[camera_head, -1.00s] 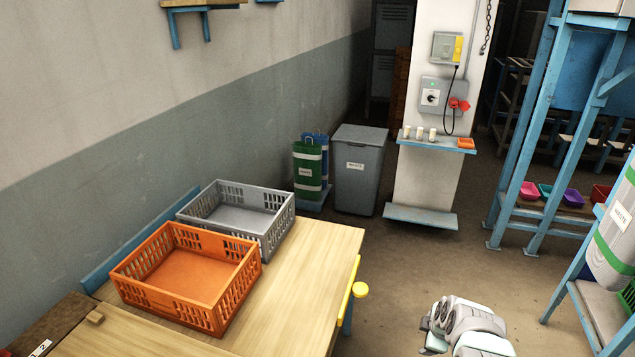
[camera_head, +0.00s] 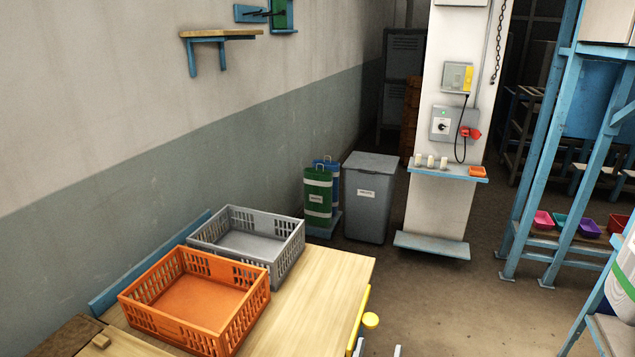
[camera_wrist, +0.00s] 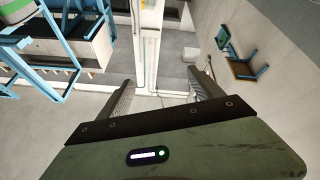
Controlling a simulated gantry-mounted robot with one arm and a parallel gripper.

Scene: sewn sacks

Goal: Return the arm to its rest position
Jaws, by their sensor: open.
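My gripper (camera_wrist: 160,78) shows in the wrist view with its two dark fingers spread apart. Nothing is between the fingers, and no object is held. The wrist view looks across the room, tilted, with the gripper clear of any surface. In the head view the arm is almost wholly out of the picture. Only small pale bits show at the bottom edge beside the table, too little to tell which part they are.
An orange crate (camera_head: 262,307) and a grey crate (camera_head: 296,241) stand empty on the wooden table (camera_head: 318,287). A grey waste bin (camera_head: 368,205), green sack (camera_head: 318,194), white pillar (camera_head: 455,110) and blue rack (camera_head: 540,150) stand beyond. Open floor lies right of the table.

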